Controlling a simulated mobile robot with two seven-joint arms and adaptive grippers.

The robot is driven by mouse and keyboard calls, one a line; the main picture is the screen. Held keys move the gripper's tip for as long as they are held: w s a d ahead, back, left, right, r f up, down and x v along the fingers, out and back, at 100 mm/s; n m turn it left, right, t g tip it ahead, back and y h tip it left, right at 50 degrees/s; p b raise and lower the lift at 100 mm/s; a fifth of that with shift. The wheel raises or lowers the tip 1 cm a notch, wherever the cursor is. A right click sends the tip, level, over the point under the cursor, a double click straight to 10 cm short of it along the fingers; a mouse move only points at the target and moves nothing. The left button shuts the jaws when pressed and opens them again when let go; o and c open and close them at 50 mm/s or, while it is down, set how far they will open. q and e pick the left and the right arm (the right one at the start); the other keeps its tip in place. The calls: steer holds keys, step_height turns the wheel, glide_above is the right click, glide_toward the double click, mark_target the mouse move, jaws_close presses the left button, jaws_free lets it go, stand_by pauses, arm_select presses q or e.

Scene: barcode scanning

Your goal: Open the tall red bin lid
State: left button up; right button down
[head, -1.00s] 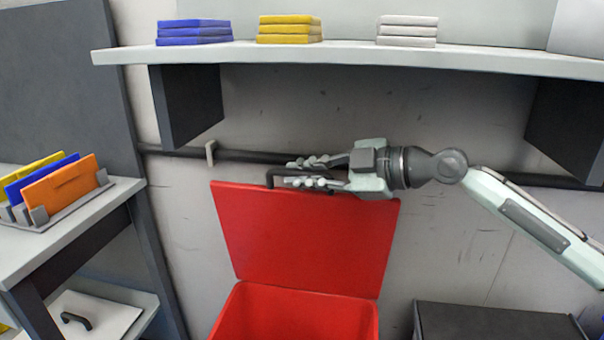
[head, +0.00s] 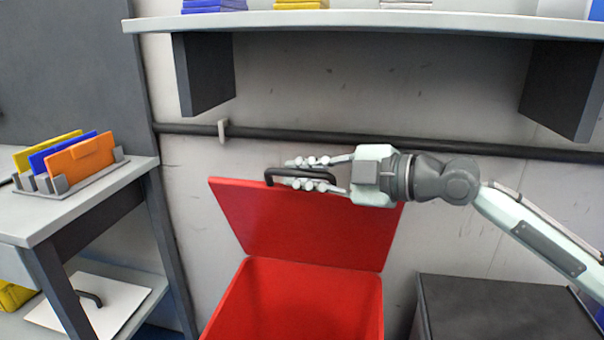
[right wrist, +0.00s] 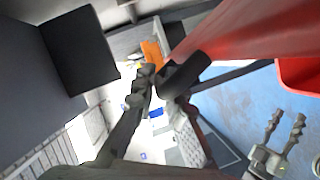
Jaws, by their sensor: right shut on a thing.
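The tall red bin (head: 295,300) stands against the wall in the lower middle of the head view, its inside showing. Its red lid (head: 300,225) stands raised at the back, tilted up toward the wall. A dark handle (head: 270,177) is at the lid's upper edge. My right gripper (head: 305,172) is shut on this handle, its fingers above and below it. In the right wrist view, the dark handle (right wrist: 185,75) lies by the fingers, and the red lid (right wrist: 240,35) fills the upper right. My left gripper is not in the head view; a gripper at the wrist view's lower right (right wrist: 282,135) has its fingers apart.
A shelf (head: 360,22) with stacked coloured items runs above the bin. A dark box (head: 500,310) stands right of the bin. A side table (head: 100,200) at left holds a rack of coloured panels (head: 70,160). A dark pipe (head: 330,140) runs along the wall.

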steer(key=c, duration=1.6)
jaws_free()
steer(key=shift+o, duration=0.2)
steer(key=v, duration=1.2)
